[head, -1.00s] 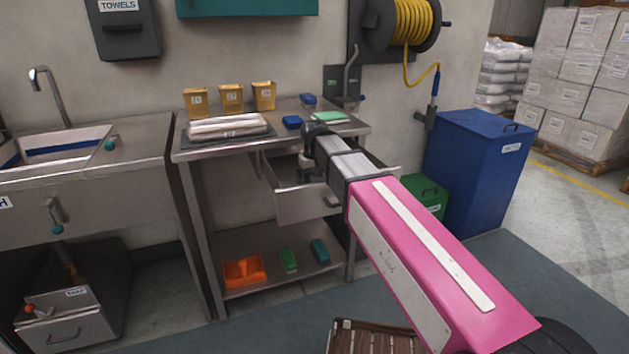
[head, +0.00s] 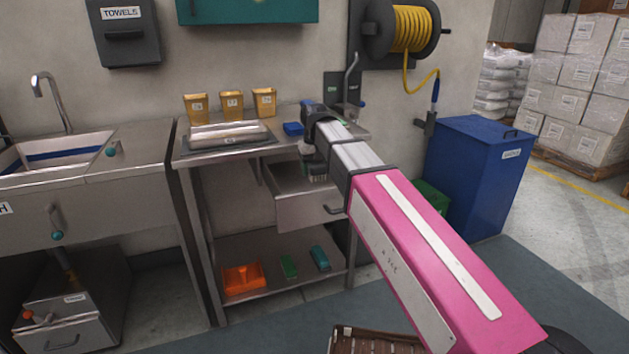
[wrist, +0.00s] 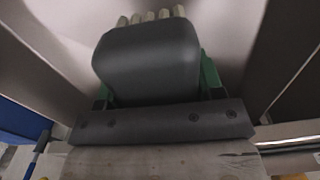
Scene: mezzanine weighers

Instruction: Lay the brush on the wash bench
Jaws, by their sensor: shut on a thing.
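My gripper (head: 312,158) is shut on a brush, held above the open drawer of the steel bench (head: 185,153), close to the bench's front edge. In the head view the brush's pale bristles (head: 318,178) show below the dark jaws, pointing down. In the wrist view a dark grey block fills the middle; green parts of the brush (wrist: 209,76) show beside it and cream bristle tufts (wrist: 151,16) beyond it. Most of the brush is hidden by the gripper. A steel sink unit (head: 120,165) stands to the left; I cannot tell which is the wash bench.
The open drawer (head: 305,212) juts out below the benchtop. On top are yellow tubs (head: 232,105), a scale with a silvery pack (head: 228,134) and a blue item (head: 293,128). The lower shelf holds an orange tray (head: 242,277). A blue bin (head: 480,165) stands right.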

